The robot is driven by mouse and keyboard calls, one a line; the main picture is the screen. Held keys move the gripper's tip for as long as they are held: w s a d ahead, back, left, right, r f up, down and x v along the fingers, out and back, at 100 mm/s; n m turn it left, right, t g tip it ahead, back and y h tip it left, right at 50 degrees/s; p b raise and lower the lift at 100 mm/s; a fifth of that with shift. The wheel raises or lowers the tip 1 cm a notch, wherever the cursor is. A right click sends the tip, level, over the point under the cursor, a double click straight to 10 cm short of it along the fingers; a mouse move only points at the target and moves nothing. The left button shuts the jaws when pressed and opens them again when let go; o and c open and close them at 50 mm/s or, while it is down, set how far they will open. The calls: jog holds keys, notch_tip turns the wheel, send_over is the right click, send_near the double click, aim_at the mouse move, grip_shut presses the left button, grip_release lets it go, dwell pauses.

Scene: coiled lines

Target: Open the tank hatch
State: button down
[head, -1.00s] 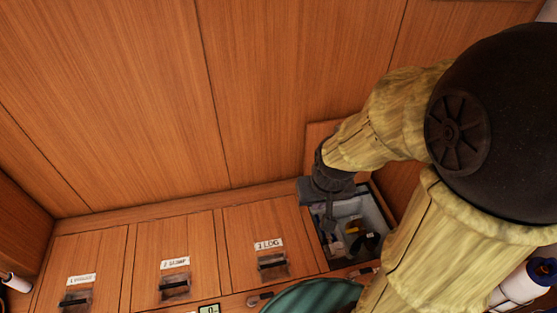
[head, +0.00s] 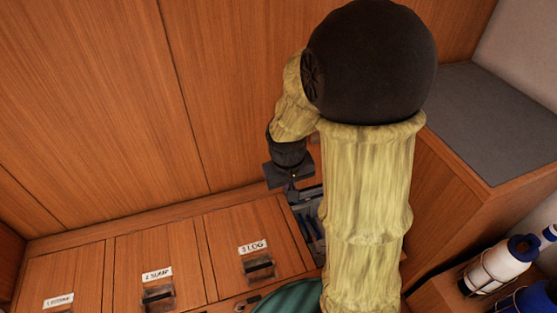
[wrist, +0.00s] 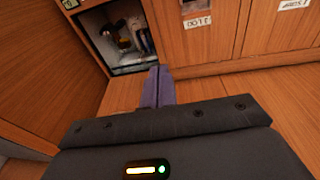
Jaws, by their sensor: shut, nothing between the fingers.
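A row of wooden hatches with labels and dark recessed pulls runs along the bench. The hatch labelled "3 LOG" (head: 246,240) and the hatch labelled "2 SUMP" (head: 152,261) are shut. A farther left hatch (head: 64,278) has a label too small to read. I see no label that reads tank. Right of the LOG hatch is an open compartment (head: 308,229), partly hidden by my arm; the wrist view shows its pale inside (wrist: 112,52) with small items. My gripper (head: 292,196) is shut and empty near this compartment's back left edge; its fingers (wrist: 157,86) show together.
A wooden back wall (head: 110,110) rises close behind the hatches. A grey-topped cabinet (head: 500,115) stands at the right, with strapped white and blue bottles (head: 497,268) below it. A green rounded thing (head: 290,299) sits at the front edge.

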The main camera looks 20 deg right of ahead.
jog(key=w+d+f+n+g+h+b, duration=0.1)
jog(key=w+d+f+h+b, duration=0.3)
jog(key=w+f, duration=0.5)
jog(key=w+d+f+h+b, duration=0.2)
jog(key=w+f+h+b, duration=0.25)
jog(key=w+f, duration=0.5)
jog(key=w+a+f+n+t+h+b, duration=0.2)
jog(key=w+a+t+h, duration=0.4)
jog(key=w+a, duration=0.3)
jog(key=w+n+h+b, duration=0.1)
jog(key=w+b, duration=0.1)
jog(key=w, duration=0.1)
jog(key=shift+w+f, duration=0.25)
jog(key=shift+d, duration=0.1)
